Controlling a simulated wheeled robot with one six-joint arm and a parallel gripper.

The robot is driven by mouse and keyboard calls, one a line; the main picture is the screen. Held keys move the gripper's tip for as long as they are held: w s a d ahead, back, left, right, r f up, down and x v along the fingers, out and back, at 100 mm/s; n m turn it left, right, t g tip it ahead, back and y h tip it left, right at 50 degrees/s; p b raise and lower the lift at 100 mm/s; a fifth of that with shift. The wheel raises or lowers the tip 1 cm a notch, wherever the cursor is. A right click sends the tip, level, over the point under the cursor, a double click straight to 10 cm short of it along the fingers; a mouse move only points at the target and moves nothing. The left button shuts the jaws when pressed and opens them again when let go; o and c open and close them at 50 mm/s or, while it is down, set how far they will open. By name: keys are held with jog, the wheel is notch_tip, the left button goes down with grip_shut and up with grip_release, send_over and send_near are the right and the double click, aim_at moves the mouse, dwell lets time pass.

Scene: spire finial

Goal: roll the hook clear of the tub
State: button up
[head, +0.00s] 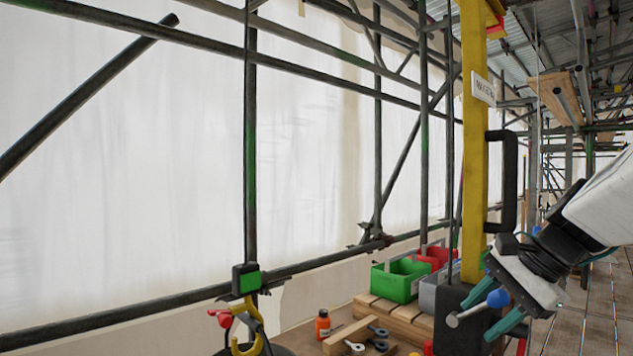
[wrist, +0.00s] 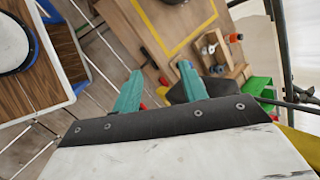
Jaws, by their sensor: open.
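A yellow hook (head: 246,340) hangs at the bottom edge of the head view, under a black box with a green face (head: 246,280) by the scaffold rail. A dark rounded rim (head: 277,350), possibly the tub, shows just behind the hook; the frame cuts off both, so I cannot tell whether they touch. My gripper (head: 487,308) is open, its teal fingers well to the right of the hook. A blue ball (head: 498,298) on a grey crank lies between the fingers in the head view; contact is unclear. The wrist view shows my gripper (wrist: 160,72) with nothing held.
A black block (head: 462,315) stands below a yellow post (head: 474,150) with a black handle. Green (head: 400,280) and red (head: 440,256) bins sit on the bench, near an orange bottle (head: 323,324) and small tools. Scaffold poles cross the left.

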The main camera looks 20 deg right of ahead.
jog(key=w+d+r+m+t, duration=0.2)
jog(key=d+r+m+t, duration=0.3)
jog(key=d+r+m, duration=0.45)
jog(key=m+t, duration=0.7)
send_near(511, 165)
jog(key=d+x, duration=0.1)
jog(key=x, duration=0.2)
jog(key=shift+h, duration=0.4)
jog(key=w, duration=0.3)
jog(key=w+a, duration=0.1)
jog(key=w, duration=0.3)
jog(key=shift+w+a+r, duration=0.1)
jog(key=shift+w+a, duration=0.15)
grip_shut()
